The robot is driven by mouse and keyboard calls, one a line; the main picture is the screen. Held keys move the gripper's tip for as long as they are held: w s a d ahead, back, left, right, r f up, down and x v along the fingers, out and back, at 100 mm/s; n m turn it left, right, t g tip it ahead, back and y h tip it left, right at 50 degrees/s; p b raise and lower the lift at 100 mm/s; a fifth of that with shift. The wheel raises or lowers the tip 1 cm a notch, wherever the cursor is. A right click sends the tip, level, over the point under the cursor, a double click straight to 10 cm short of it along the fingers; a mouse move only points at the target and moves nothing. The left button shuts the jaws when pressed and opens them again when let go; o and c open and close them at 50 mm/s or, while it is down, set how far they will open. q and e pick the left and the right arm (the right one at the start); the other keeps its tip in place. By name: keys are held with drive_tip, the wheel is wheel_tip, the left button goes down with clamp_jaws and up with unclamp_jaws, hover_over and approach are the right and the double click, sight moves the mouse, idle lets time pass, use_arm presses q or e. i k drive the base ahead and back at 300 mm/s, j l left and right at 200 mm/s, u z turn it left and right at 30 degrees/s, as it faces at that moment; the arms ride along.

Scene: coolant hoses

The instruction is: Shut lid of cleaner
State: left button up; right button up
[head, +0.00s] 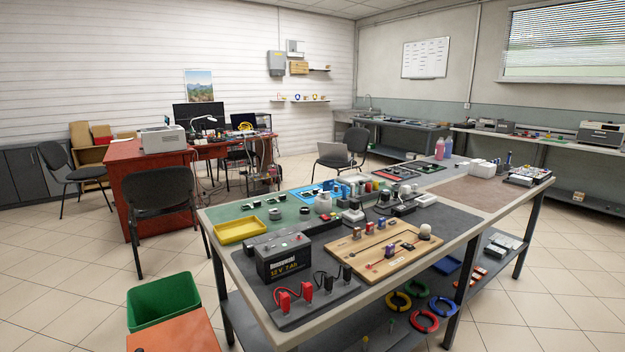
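I cannot pick out the cleaner with certainty in the head view, and no open lid is clear at this size. A grey box-shaped machine (601,135) stands on the far right bench, but I cannot tell whether it is the cleaner. A pale printer-like machine (163,139) stands on the red desk at the left. Neither of my grippers shows.
A long workbench (470,232) fills the middle and right, holding a black battery (284,258), a wooden board (372,252) and a yellow tray (240,230). A green bin (163,300) and an orange-topped unit (176,332) stand front left.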

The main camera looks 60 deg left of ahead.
sight(328, 185)
drive_tip(key=i+u, duration=0.85)
drive_tip(key=i+l+u, duration=0.2)
drive_tip(key=u, duration=0.25)
drive_tip(key=i+l+u, duration=0.4)
drive_tip(key=k+j, duration=0.05)
drive_tip(key=k, duration=0.05)
